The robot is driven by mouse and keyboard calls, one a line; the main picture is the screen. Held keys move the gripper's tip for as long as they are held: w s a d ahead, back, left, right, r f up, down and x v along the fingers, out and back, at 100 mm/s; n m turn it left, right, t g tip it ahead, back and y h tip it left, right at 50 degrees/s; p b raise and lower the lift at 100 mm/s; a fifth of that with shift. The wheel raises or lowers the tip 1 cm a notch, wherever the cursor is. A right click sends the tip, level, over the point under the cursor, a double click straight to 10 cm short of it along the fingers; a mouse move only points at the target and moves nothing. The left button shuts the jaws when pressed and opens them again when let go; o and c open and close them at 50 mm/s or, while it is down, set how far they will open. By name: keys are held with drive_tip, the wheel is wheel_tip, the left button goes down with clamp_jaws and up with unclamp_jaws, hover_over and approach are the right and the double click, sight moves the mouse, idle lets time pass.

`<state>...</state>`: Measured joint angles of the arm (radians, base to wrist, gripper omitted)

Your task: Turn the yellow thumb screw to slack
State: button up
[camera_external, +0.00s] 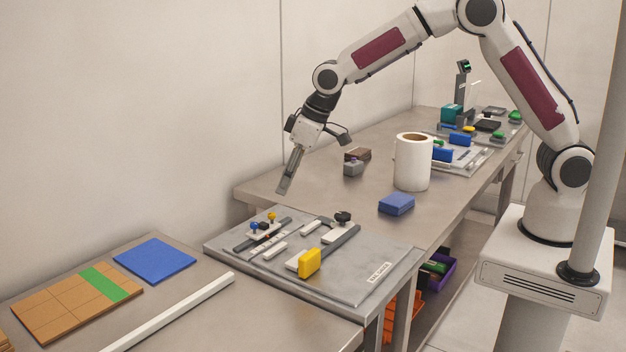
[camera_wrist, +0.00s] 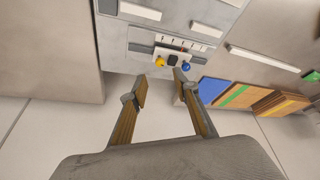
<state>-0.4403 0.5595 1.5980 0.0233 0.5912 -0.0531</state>
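The yellow thumb screw (camera_external: 271,215) is a small round knob on the grey fixture panel (camera_external: 355,285). A blue knob (camera_external: 255,225) stands beside it. My gripper (camera_external: 284,188) hangs tilted above the back edge of the panel, clear of the screw. In the wrist view my gripper (camera_wrist: 160,84) has its two fingers apart with nothing between them. Any marking on the screw is too small to read.
A yellow block (camera_external: 309,262) and a black knob (camera_external: 343,216) also stand on the panel. A blue block (camera_external: 396,203), a white roll (camera_external: 412,162) and a brown block (camera_external: 357,154) are on the bench behind. A blue square (camera_external: 154,260) lies on the left table.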

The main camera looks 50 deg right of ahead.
sight(273, 213)
drive_tip(key=shift+x, duration=3.9)
clamp_jaws()
